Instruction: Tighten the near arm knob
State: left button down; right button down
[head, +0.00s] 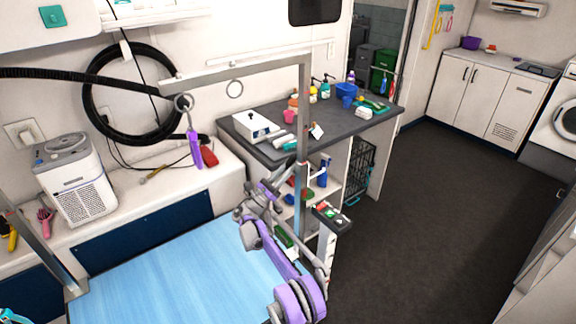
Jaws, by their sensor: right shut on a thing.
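The metal grooming arm's upright post (304,115) stands at the far right edge of the blue grooming table (150,285), its crossbar reaching left overhead. My right arm comes up from the bottom middle. My right gripper (284,188) is at the lower part of this post, shut on what appears to be the near arm knob. The gripper and wrist hide the knob, so its shape and how tight it sits cannot be seen.
A control box (331,215) with red and green buttons is just right of the post. A purple loop (194,148) hangs from the crossbar. A dark counter (330,125) with bottles stands behind. Another metal post (42,245) rises at left. The floor (430,215) at right is clear.

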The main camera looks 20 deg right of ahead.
pick_arm(q)
jog(key=shift+w+r, duration=0.15)
jog(key=shift+r, duration=0.15)
pick_arm(e)
jog(key=c, duration=1)
grip_release()
pick_arm(q)
jog(key=shift+f, duration=0.1)
pick_arm(e)
jog(key=shift+f, duration=0.15)
